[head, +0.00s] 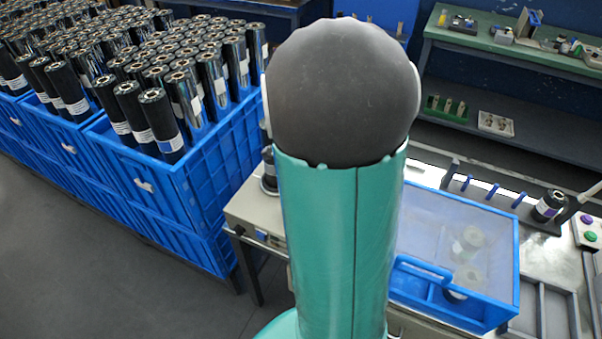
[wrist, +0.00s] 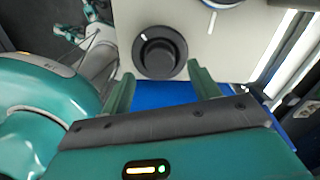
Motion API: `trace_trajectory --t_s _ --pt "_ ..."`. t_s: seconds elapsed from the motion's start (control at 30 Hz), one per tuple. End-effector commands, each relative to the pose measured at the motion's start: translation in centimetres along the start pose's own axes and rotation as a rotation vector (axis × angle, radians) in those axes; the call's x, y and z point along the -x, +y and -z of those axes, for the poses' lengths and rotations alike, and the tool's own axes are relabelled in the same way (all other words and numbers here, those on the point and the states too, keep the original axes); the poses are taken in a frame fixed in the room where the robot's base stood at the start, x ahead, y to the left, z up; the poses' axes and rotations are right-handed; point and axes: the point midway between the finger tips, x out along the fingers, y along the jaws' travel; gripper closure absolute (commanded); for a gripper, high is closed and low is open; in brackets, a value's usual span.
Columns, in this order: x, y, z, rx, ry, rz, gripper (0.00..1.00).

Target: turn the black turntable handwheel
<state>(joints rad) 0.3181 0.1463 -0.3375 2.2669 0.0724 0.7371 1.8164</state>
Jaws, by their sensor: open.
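The black turntable handwheel (wrist: 160,52) is a round black knob on the pale machine face, at the upper middle of the wrist view. A short white mark shows at its upper left edge. My gripper (wrist: 161,70) is open, with one green finger toward each side of the handwheel's lower edge. No finger is seen closed on the handwheel, and I cannot tell whether either touches it. In the head view, my own arm covers the middle, and neither the gripper nor the handwheel shows.
Part of another dial (wrist: 217,2) shows at the top of the wrist view. In the head view, a pale machine (head: 252,212) stands behind my arm. Blue crates (head: 205,185) of black rolls stand left; a clear-lidded blue box (head: 508,262) lies right. Floor (head: 70,230) is clear lower left.

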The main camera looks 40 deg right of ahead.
Motion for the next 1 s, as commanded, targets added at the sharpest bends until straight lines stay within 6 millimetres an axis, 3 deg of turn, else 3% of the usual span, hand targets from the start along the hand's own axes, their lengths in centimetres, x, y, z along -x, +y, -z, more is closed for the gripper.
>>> trace_trajectory --t_s 0.2,0.43,0.6,1.0 --pt "5.2 0.0 -0.1 0.001 -0.003 0.005 0.39" --pt "9.1 -0.1 0.0 0.000 -0.001 0.003 0.39" --pt "10.2 0.0 0.0 0.000 0.000 0.000 0.39" --pt "10.2 0.0 0.0 0.000 0.001 0.000 0.39"
